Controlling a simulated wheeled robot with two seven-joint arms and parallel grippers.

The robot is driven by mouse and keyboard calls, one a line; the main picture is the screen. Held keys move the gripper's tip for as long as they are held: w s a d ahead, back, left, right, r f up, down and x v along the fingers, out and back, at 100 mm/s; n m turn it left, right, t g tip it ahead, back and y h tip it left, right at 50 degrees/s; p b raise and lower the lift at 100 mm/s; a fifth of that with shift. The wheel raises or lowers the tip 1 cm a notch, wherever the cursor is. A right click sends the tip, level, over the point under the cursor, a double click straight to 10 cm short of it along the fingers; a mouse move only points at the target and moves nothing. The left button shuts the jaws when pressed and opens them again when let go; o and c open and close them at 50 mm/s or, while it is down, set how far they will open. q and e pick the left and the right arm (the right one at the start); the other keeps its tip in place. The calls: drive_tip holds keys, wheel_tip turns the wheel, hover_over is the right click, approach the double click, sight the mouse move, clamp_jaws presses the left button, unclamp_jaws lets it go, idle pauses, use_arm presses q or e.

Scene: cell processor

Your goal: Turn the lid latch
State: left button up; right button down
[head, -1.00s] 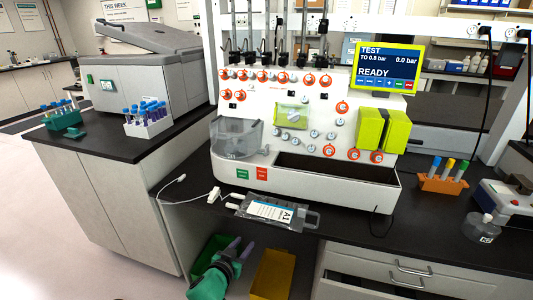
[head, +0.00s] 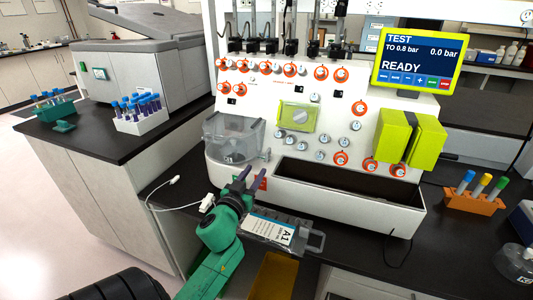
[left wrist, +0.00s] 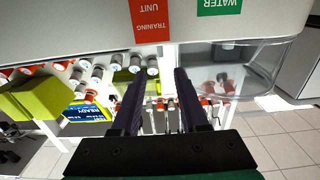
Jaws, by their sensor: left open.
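The white cell processor (head: 320,188) stands on the dark bench. A clear lidded chamber (head: 232,140) sits at its left front, with a small pale fitting (head: 266,154) by its right edge that may be the latch. A yellow-green panel with a round pale knob (head: 298,116) is on the face; I cannot tell which part is the lid latch. My left gripper (head: 247,183) is open and empty, in front of the red and green labels below the chamber. In the left wrist view its dark fingers (left wrist: 159,75) are apart, and the chamber (left wrist: 228,68) is to their right. My right gripper is not in view.
A clear bag labelled A1 (head: 282,234) lies on the bench beside my left arm, with a white tube clamp (head: 207,203) near it. Orange-ringed knobs cover the machine face. Yellow-green blocks (head: 425,142) and an orange tube rack (head: 473,202) are to the right.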

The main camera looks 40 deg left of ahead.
sight(266, 155)
use_arm(q)
drive_tip(key=x, duration=0.5)
drive_tip(key=shift+w+a, duration=0.15)
drive_tip(key=shift+w, duration=0.1)
drive_tip(key=x, duration=0.3)
drive_tip(key=shift+w+f, duration=0.2)
drive_tip(key=shift+w, duration=0.05)
drive_tip(key=shift+w+a, duration=0.25)
drive_tip(key=shift+w, duration=0.25)
clamp_jaws()
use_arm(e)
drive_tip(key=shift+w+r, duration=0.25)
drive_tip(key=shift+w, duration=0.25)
